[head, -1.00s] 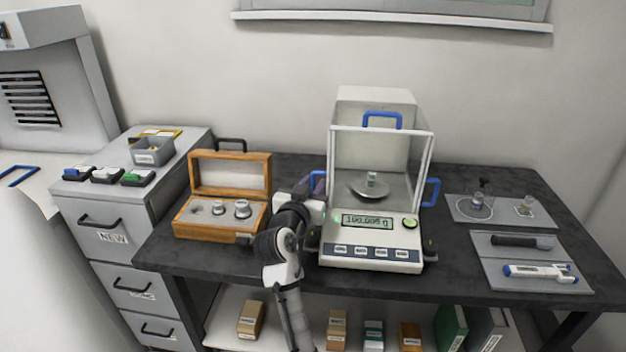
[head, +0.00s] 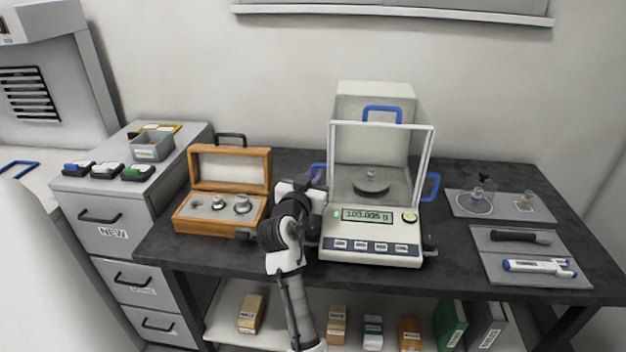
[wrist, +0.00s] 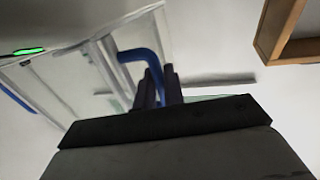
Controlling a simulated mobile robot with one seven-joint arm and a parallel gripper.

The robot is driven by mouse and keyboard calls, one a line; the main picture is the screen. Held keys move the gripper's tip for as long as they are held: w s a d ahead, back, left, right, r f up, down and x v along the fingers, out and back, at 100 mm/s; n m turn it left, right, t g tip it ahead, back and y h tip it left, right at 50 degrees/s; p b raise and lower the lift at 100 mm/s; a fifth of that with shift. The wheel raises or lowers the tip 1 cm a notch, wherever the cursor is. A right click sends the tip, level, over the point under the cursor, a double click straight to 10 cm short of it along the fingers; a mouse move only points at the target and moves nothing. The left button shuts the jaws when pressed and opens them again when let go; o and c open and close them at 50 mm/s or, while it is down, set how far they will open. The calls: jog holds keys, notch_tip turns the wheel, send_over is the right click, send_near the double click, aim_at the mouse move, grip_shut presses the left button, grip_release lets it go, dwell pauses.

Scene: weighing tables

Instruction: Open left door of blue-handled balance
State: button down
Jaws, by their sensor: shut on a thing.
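The blue-handled balance (head: 372,249) stands mid-table, with a white-framed glass chamber, a blue top handle (head: 382,108) and a blue right door handle (head: 431,187). A small metal weight (head: 371,174) sits on its pan. The left door's blue handle (head: 318,170) is mostly hidden by my arm in the head view. In the wrist view the handle (wrist: 138,55) runs down between my fingers. My gripper (wrist: 160,84) is shut on it, at the balance's left side; it also shows in the head view (head: 316,186). I cannot tell how far the left door is slid.
An open wooden weight box (head: 190,228) stands close left of my arm. Grey trays (head: 490,270) with small tools and glassware lie on the right. A drawer cabinet (head: 90,190) stands left of the table. A wall is behind.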

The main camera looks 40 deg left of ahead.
jog(key=x, duration=0.2)
jog(key=a+b+x, duration=0.1)
jog(key=x, duration=0.1)
jog(key=shift+s, duration=0.15)
jog(key=shift+d, duration=0.1)
jog(key=c, duration=1.6)
grip_release()
jog(key=shift+c, duration=0.2)
jog(key=b+v, duration=0.3)
jog(key=v, duration=1)
jog(key=shift+s+d+b, duration=0.15)
jog(key=shift+s+b, duration=0.2)
jog(key=shift+b, duration=0.05)
